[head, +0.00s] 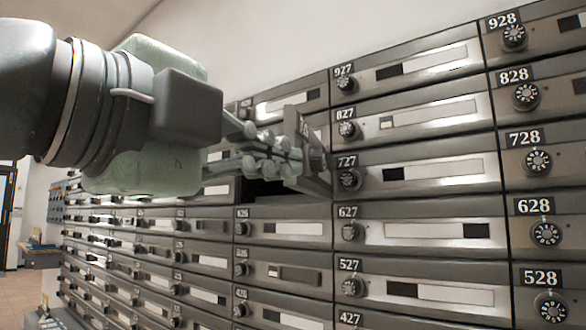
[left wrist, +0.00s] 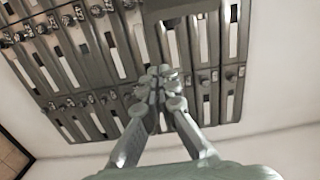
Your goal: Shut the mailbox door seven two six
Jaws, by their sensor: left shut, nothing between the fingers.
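The mailbox door (head: 310,150) above box 626 and left of box 727 stands open, swung out from the wall. Its number is too blurred to read. The dark opening of its compartment (head: 262,189) shows below my fingers. My left gripper (head: 283,158) is shut and empty, with its fingertips at the inner, left side of the open door. I cannot tell whether they touch it. In the left wrist view the closed fingertips (left wrist: 167,88) point at the mailbox wall. My right gripper is not in view.
Closed mailbox doors with dials surround the opening, including 727 (head: 425,172) at right and 626 (head: 285,229) below. Box 827 (head: 440,117) is also closed. A plain wall (head: 270,40) rises above. A bare floor (head: 15,285) shows at far left.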

